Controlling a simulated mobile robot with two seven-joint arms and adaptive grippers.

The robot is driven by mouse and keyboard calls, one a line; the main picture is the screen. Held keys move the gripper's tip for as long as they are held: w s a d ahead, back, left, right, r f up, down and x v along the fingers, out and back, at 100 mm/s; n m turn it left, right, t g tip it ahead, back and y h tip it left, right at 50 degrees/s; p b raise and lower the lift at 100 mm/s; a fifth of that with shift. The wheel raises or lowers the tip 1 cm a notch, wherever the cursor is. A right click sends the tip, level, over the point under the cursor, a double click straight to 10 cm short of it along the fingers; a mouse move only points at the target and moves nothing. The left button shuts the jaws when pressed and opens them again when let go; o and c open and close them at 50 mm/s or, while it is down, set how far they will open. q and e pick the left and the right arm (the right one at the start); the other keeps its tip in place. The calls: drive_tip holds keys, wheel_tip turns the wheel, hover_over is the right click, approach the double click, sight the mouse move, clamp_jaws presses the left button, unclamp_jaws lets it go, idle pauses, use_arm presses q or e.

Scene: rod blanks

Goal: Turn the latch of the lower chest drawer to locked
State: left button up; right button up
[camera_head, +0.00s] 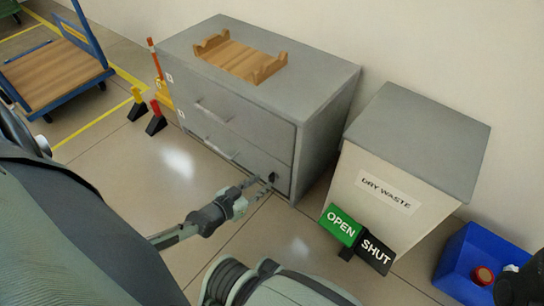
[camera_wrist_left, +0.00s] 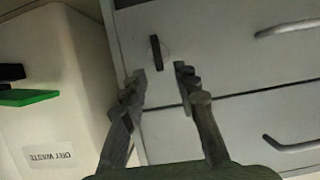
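The grey chest (camera_head: 318,125) has two drawers, both looking shut. The lower drawer (camera_head: 228,150) carries a small dark latch (camera_head: 272,177) near its right end. In the left wrist view, where the scene appears upside down, the latch (camera_wrist_left: 156,52) is a dark bar standing nearly upright in the picture on the drawer front. My left gripper (camera_head: 260,185) is at the latch; in the wrist view its two fingers (camera_wrist_left: 161,73) are apart, just short of the latch, with nothing between the tips. I cannot tell whether they touch it. My right gripper's fingers do not show.
A dry-waste bin (camera_head: 400,170) stands right of the chest, with green OPEN (camera_head: 341,225) and black SHUT (camera_head: 376,252) signs before it. A blue crate (camera_head: 475,260) is at far right. A wooden cradle (camera_head: 240,58) lies on the chest. A cart (camera_head: 55,75) stands left.

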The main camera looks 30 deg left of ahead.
sight(269, 178)
use_arm(q)
drive_tip(key=b+x, duration=0.1)
drive_tip(key=x, duration=0.4)
clamp_jaws()
